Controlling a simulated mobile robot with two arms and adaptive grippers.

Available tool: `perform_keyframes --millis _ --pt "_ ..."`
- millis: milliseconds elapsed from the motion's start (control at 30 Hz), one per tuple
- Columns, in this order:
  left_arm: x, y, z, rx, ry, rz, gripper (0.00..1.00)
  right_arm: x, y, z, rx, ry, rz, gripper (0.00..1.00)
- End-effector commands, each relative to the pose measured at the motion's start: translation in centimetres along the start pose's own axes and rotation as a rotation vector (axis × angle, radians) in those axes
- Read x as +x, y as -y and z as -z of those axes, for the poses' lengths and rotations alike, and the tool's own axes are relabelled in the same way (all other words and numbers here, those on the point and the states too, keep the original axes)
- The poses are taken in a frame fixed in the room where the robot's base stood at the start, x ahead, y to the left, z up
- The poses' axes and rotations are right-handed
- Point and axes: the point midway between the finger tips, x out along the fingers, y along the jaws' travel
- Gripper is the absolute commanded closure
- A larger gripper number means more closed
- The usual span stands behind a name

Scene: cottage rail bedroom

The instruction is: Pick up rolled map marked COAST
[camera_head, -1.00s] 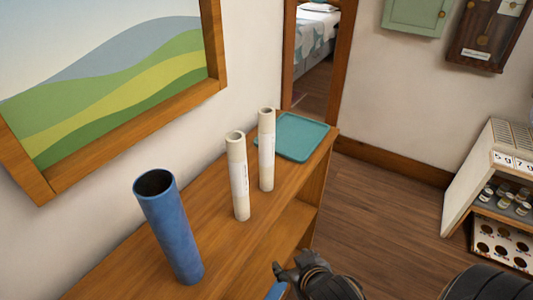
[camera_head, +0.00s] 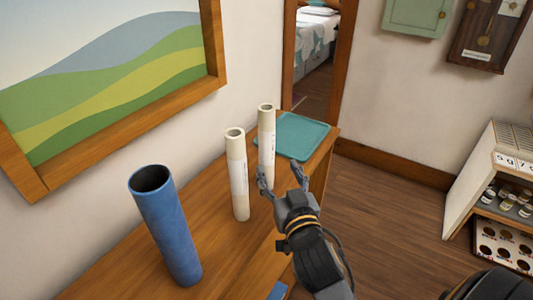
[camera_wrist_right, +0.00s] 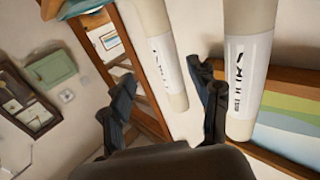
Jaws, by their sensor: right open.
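Two cream rolled maps stand upright on the wooden shelf top (camera_head: 205,245). The farther map (camera_head: 266,130) is beside the teal tray, and the nearer map (camera_head: 236,165) is left of it. Both carry white labels, but I cannot read COAST for certain on either. My right gripper (camera_head: 281,178) is open and empty, with its fingers just in front of the farther map's lower part. In the right wrist view the farther map (camera_wrist_right: 160,48) lies beyond the gap between the fingers (camera_wrist_right: 163,92); the nearer map (camera_wrist_right: 247,75) is right of them. My left gripper is out of view.
A blue tube (camera_head: 167,228) stands at the near end of the shelf top. A teal tray (camera_head: 302,135) lies at its far end. A framed landscape (camera_head: 110,85) hangs on the wall behind. Open wooden floor (camera_head: 385,215) is to the right.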

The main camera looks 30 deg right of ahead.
Motion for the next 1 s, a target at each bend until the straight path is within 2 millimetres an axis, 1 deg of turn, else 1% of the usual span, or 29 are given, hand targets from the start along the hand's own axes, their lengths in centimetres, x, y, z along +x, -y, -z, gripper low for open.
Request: perform_keyframes --millis 33,100,367,533,633,733,933,967,1000 --pt "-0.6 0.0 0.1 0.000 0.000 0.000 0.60 1.0 0.0 0.5 -0.002 -0.003 0.000 0.39" --pt "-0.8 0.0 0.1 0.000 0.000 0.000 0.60 2.0 0.0 0.4 -0.001 -0.002 0.000 0.39" --pt "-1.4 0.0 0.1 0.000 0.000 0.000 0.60 3.9 0.2 0.2 0.000 0.001 -0.001 0.39" --pt "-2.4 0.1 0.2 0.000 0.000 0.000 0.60 6.4 0.8 0.1 -0.002 0.000 -0.001 0.39" --pt "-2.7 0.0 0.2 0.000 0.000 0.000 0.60 7.6 0.8 -0.1 -0.002 0.001 -0.001 0.39" --pt "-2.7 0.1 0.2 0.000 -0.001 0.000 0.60 8.2 0.8 -0.2 -0.001 0.002 -0.001 0.39" --pt "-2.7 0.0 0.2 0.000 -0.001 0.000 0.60 8.2 0.8 -0.3 0.000 0.002 0.000 0.39" --pt "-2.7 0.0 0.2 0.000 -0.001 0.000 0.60 8.2 0.8 -0.3 0.000 0.002 0.000 0.41" --pt "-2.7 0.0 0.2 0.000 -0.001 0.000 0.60 8.2 0.8 -0.3 0.000 0.002 0.000 0.49"
